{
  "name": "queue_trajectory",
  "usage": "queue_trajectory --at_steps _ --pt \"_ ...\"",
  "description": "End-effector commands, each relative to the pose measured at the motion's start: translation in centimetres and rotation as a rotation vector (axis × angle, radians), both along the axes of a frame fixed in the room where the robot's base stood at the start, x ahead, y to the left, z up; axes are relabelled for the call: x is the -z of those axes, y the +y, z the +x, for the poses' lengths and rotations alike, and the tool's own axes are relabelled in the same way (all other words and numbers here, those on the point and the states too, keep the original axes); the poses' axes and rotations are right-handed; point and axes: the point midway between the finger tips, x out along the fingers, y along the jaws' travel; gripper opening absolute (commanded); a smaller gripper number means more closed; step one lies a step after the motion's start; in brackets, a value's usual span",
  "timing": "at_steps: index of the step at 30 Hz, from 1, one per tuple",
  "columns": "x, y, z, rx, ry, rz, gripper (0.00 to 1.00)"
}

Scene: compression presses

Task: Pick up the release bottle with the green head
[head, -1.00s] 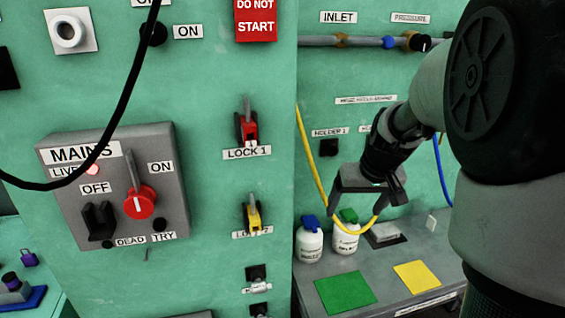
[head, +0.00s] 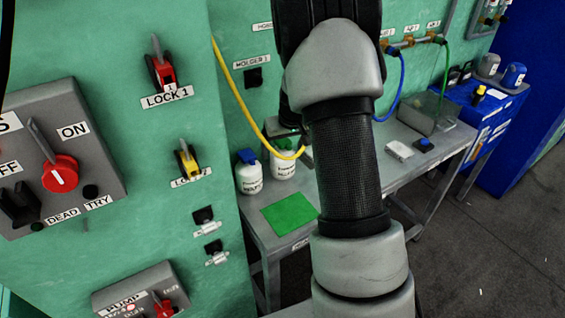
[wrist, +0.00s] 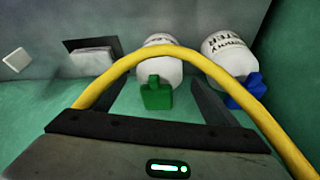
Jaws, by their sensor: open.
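The release bottle with the green head is white. In the wrist view its green head (wrist: 157,95) and white body (wrist: 160,70) lie between the fingers of my gripper (wrist: 158,84). The fingers are apart and open; I cannot tell how deep the head sits between them. In the head view this bottle (head: 284,168) stands on the bench beside a white bottle with a blue head (head: 248,178). The blue-headed bottle (wrist: 228,58) is right of the right finger in the wrist view.
A yellow hose (wrist: 160,50) arches across the wrist view, over the gripper and bottles; it also hangs in the head view (head: 236,100). A green mat (head: 290,213) lies before the bottles. The green panel with locks (head: 165,75) stands left.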

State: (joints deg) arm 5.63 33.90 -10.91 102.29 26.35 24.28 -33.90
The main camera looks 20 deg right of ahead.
Motion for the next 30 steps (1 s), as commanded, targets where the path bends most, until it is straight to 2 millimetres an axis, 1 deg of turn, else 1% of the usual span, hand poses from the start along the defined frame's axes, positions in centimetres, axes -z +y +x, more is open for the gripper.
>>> queue_trajectory --at_steps 4,9,12,20,21,23,30 --pt "1.4 -0.1 0.2 -0.001 0.002 0.0 0.83" --pt "3.9 -0.2 0.8 0.0 0.001 0.0 0.83" --pt "4.9 -0.2 1.2 -0.001 0.001 0.0 0.83" --pt "5.1 -0.2 1.4 -0.001 -0.001 0.0 0.83" --pt "5.1 -0.2 1.4 -0.001 -0.001 0.0 0.81" --pt "5.1 -0.2 1.4 -0.001 -0.001 0.0 0.71" --pt "5.1 -0.2 1.4 -0.001 0.0 0.0 0.3"
